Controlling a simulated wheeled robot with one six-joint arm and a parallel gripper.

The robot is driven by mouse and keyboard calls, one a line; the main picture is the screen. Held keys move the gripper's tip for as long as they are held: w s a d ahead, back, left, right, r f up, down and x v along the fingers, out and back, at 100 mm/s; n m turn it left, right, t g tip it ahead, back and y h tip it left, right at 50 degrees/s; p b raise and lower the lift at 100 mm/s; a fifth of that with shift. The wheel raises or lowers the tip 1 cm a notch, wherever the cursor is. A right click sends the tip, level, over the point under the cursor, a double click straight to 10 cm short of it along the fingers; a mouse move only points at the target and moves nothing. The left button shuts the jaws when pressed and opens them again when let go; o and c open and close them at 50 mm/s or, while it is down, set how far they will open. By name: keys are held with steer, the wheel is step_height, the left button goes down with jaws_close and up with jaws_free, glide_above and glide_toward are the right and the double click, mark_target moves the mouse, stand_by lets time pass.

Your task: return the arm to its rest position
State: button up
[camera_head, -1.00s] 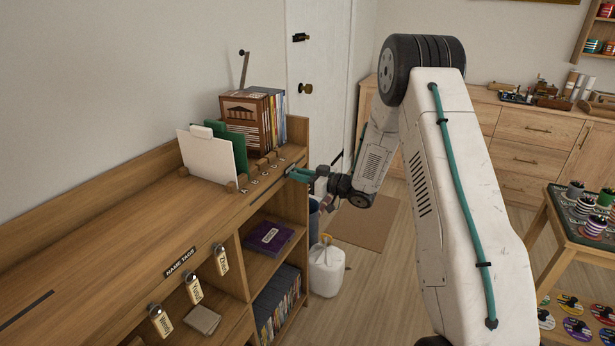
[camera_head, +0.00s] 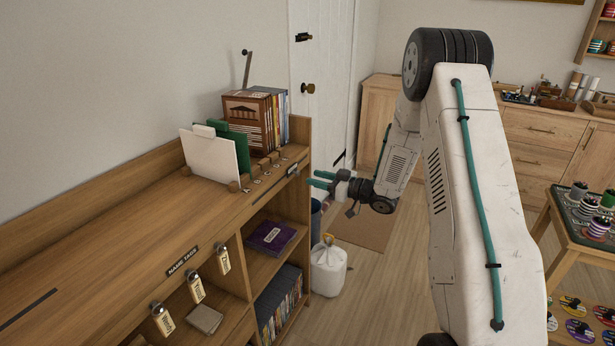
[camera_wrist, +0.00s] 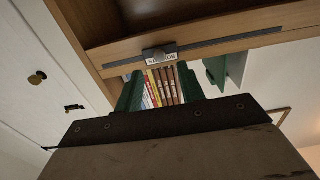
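My gripper (camera_head: 319,179) has two teal fingers, spread apart. It hangs in the air just right of the shelf unit's front edge, off the wooden top. In the wrist view its dark green fingers (camera_wrist: 160,90) stand apart with nothing held between them; the row of cases (camera_wrist: 166,87) seen through the gap is beyond, on the shelf top. My white arm reaches in from the right of the head view, bent at the elbow. A small grey metal piece (camera_head: 293,170) sits on the shelf edge near the fingertips, and also shows in the wrist view (camera_wrist: 160,53).
The wooden shelf unit (camera_head: 110,235) fills the left, with cases and dividers (camera_head: 255,122) at its far end. A white bag (camera_head: 328,268) stands on the floor below my gripper. A small table (camera_head: 580,232) is at the right. Floor is open between.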

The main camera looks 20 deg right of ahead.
steer(key=shift+v, duration=1.05)
steer(key=shift+f, duration=0.1)
